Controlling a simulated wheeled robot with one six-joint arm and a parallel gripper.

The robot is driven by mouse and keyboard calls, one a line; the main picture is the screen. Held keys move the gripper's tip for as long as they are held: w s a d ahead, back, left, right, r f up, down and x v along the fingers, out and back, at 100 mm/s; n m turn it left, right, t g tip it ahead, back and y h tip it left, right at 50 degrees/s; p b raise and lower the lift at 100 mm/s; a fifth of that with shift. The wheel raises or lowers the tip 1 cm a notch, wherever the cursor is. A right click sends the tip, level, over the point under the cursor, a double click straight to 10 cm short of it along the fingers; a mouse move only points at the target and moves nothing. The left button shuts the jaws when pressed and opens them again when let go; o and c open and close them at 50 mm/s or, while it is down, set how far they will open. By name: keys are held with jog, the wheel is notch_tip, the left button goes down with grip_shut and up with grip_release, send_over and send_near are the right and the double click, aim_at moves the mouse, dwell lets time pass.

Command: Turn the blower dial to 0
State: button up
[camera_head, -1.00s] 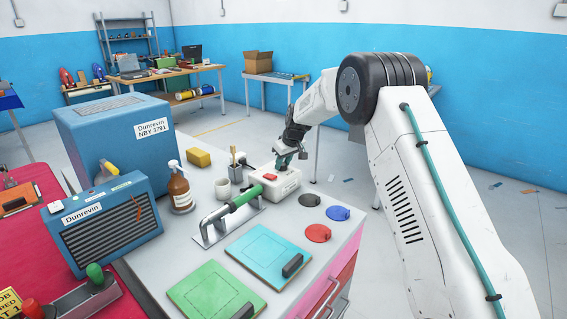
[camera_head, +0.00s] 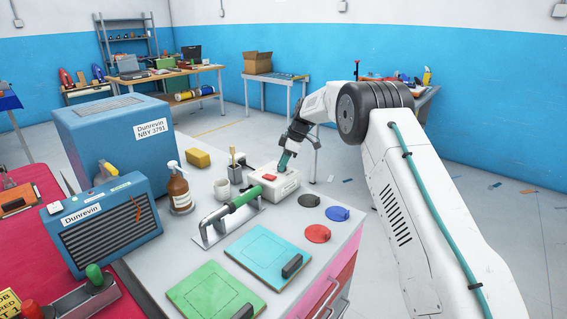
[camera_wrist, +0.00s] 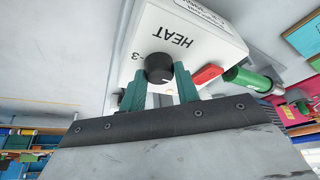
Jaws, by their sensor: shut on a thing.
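The white blower box (camera_head: 289,190), with a red switch (camera_head: 270,177), stands at the far end of the grey worktop. The wrist view shows its HEAT label upside down and its black round dial (camera_wrist: 159,67). A "3" is printed left of the dial, and a small pale mark shows low on the dial's face. The other numbers are hidden or out of view. My gripper (camera_head: 283,168) reaches down to the box. Its green fingers (camera_wrist: 160,82) are shut on the dial, one on each side. The dial is hard to make out in the head view.
A green-handled tool (camera_head: 245,197) lies beside the box, with a white mug (camera_head: 222,188) and brush pot (camera_head: 235,174) close by. Black, red and blue discs (camera_head: 318,234) lie in front. Blue and green boards (camera_head: 215,290) cover the near worktop.

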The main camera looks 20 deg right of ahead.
jog(key=shift+w+n, duration=0.1)
jog(key=shift+n, duration=0.5)
jog(key=shift+g, duration=0.3)
jog(key=o, duration=1)
jog(key=shift+c, duration=0.2)
jog(key=v, duration=0.7)
jog(key=shift+d+r, duration=0.25)
jog(key=shift+r, duration=0.1)
